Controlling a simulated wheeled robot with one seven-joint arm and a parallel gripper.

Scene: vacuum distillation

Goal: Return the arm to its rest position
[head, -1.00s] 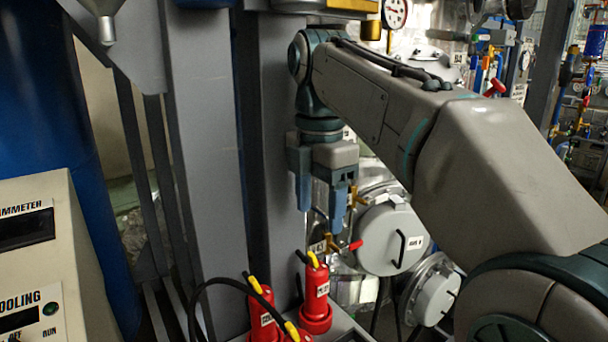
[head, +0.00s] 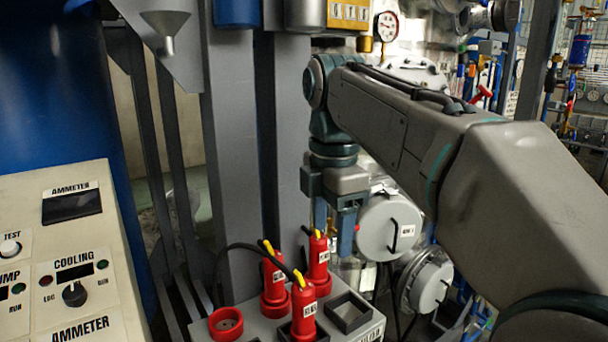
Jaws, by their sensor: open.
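My arm (head: 390,125) reaches in from the lower right of the head view and bends down at the wrist. My gripper (head: 333,226) points downward with its two blue fingers apart and nothing between them. It hangs in front of the grey columns, just above and beside the red plugs. In the picture the right plug (head: 318,262) is close to the left finger; whether they touch, I cannot tell.
A grey socket box (head: 362,337) holds several red plugs, including a front one (head: 304,312), with a black cable. An empty red ring socket (head: 226,323) sits at its left. A control panel (head: 70,260) stands left. Grey columns (head: 233,150) and round hatches (head: 385,228) stand behind.

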